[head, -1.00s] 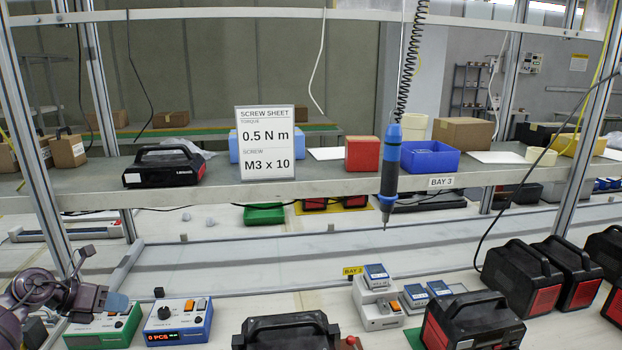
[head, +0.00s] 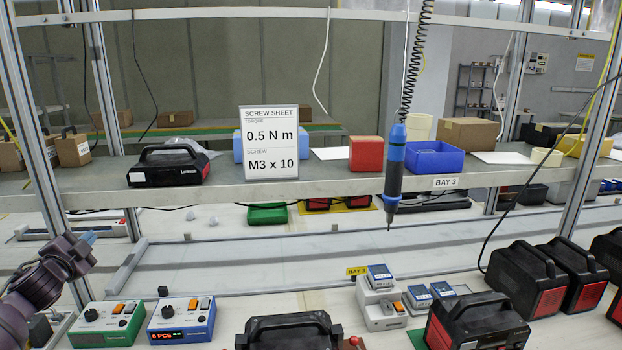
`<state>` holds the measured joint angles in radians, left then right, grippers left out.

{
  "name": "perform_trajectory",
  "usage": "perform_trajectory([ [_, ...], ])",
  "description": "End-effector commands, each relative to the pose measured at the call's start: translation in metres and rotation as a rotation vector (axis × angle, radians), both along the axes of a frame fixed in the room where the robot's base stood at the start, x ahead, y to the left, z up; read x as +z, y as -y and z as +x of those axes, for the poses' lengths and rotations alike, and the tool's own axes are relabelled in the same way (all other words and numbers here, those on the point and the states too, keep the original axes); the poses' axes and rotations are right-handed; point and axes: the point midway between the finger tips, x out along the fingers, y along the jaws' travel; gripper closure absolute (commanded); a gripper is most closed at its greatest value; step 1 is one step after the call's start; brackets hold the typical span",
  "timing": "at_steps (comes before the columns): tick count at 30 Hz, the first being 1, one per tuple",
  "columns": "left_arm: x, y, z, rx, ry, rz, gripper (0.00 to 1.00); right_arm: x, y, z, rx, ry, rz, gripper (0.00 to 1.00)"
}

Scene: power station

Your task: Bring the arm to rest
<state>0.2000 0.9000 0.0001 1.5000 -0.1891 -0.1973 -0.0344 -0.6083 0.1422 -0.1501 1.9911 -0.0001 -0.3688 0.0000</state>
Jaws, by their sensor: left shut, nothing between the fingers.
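My left arm is purple and comes in at the lower left edge. Its gripper (head: 88,238) shows small, with a bluish tip, in front of the left frame post. It is shut and empty, held above the bench and clear of the green control box (head: 106,322). My right gripper is not in the picture.
A blue control box (head: 181,321) with a red "0 PCS" display stands beside the green one. Black power stations (head: 520,275) stand at the right, another at the front middle. A blue screwdriver (head: 394,165) hangs on a coiled cord. A shelf (head: 330,183) crosses behind.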

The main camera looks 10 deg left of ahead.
Motion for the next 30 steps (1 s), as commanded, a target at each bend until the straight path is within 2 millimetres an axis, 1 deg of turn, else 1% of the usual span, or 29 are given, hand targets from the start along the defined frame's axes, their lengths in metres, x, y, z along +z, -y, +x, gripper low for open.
perform_trajectory([
  [1,-0.005,-0.005,-0.001,0.034,-0.021,-0.065,1.00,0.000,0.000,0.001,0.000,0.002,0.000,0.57],
  [5,-0.021,-0.017,-0.005,0.115,-0.083,-0.227,1.00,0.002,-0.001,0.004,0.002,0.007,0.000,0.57],
  [6,-0.033,-0.014,-0.008,0.124,-0.104,-0.262,1.00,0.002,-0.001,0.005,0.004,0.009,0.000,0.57],
  [8,-0.055,-0.002,-0.016,0.110,-0.124,-0.275,1.00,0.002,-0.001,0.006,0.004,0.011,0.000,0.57],
  [9,-0.068,0.005,-0.021,0.103,-0.138,-0.287,1.00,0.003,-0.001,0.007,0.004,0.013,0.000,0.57],
  [11,-0.087,0.017,-0.029,0.094,-0.159,-0.308,1.00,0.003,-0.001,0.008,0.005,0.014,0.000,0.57],
  [14,-0.120,0.038,-0.046,0.078,-0.197,-0.348,1.00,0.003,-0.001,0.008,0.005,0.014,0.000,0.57],
  [15,-0.136,0.048,-0.054,0.072,-0.213,-0.369,1.00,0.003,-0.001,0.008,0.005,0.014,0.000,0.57],
  [17,-0.159,0.064,-0.069,0.063,-0.239,-0.402,1.00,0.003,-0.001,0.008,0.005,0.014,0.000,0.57],
  [18,-0.175,0.077,-0.080,0.057,-0.257,-0.427,1.00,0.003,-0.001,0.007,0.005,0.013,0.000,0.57],
  [20,-0.199,0.096,-0.099,0.050,-0.287,-0.470,1.00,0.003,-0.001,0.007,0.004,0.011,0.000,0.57],
  [21,-0.214,0.110,-0.113,0.045,-0.306,-0.499,1.00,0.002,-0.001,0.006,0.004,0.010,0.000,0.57],
  [23,-0.235,0.132,-0.134,0.040,-0.331,-0.546,1.00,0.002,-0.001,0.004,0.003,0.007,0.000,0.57],
  [24,-0.248,0.146,-0.149,0.039,-0.349,-0.579,1.00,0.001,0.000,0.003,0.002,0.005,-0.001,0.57],
  [26,-0.266,0.169,-0.173,0.038,-0.373,-0.632,1.00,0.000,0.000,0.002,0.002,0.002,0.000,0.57],
  [27,-0.277,0.184,-0.189,0.040,-0.388,-0.669,1.00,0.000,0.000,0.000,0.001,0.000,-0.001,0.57],
  [29,-0.290,0.206,-0.214,0.046,-0.408,-0.727,1.00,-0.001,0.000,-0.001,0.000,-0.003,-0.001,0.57],
  [30,-0.298,0.222,-0.231,0.051,-0.419,-0.767,1.00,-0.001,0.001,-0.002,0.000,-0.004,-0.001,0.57],
])
